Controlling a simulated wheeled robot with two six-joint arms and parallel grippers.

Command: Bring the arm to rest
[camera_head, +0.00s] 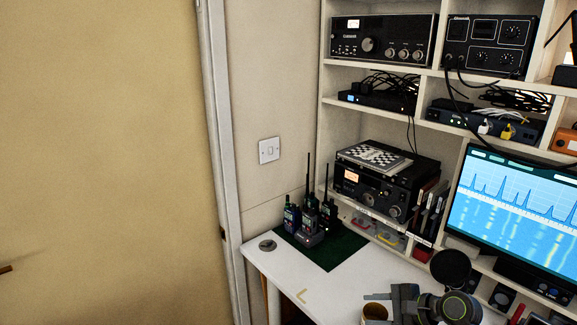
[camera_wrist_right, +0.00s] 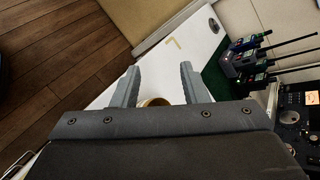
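My right gripper (camera_head: 392,293) is at the bottom of the head view, over the front of the white desk (camera_head: 320,285). In the right wrist view the gripper (camera_wrist_right: 158,70) shows two grey fingers spread apart, with nothing held between their tips. A round, tan-rimmed mug-like thing (camera_head: 374,312) stands close by the gripper; in the wrist view its rim (camera_wrist_right: 156,102) shows low between the fingers, partly hidden by the gripper body. I cannot tell whether they touch. My left gripper is not in view.
Handheld radios (camera_head: 312,222) stand on a green mat (camera_head: 338,252). Shelves with radios (camera_head: 380,190) and a monitor (camera_head: 515,205) rise behind. The desk's left part is mostly clear.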

